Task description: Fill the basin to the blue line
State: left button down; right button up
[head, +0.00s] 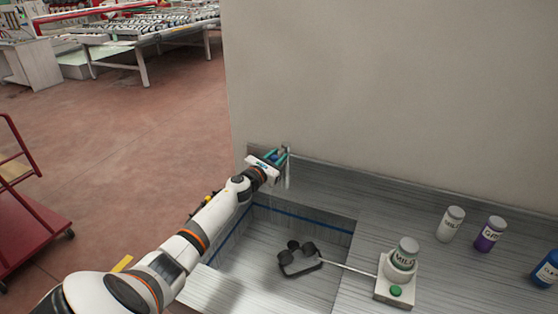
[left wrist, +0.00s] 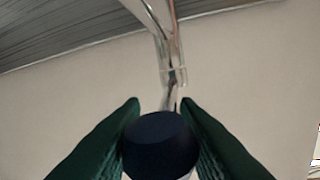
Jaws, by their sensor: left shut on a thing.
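The basin (head: 235,262) is a sunken grey box with a blue line (head: 300,216) around its inner walls. I see no clear water surface in it. A metal tap (head: 288,168) stands at the basin's back edge by the wall; its spout also shows in the left wrist view (left wrist: 165,35). My left gripper (head: 275,157) is at the tap. In the left wrist view its green fingers (left wrist: 160,125) are shut on a dark blue round knob (left wrist: 160,145). I cannot tell whether water is running. My right gripper is out of view.
A dark piece with round knobs (head: 300,264) lies in the basin, with a thin rod running to a white box with a green button (head: 396,291) and a jar (head: 402,258). White (head: 450,225), purple (head: 489,236) and blue (head: 547,270) bottles stand right. A red cart (head: 35,225) stands left.

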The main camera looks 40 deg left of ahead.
pick_arm(q)
jog(key=shift+r, duration=0.1)
dwell(0.4)
jog(key=c, duration=1.3)
grip_release()
jog(key=shift+w, duration=0.1)
jog(key=shift+o, duration=1)
jog(key=shift+w, duration=0.15)
jog(key=shift+s+f, duration=0.2)
jog(key=shift+s, duration=0.5)
jog(key=s+d+b, duration=0.1)
jog(key=s, duration=0.9)
jog(key=shift+s+d, duration=0.25)
jog(key=shift+s, duration=0.05)
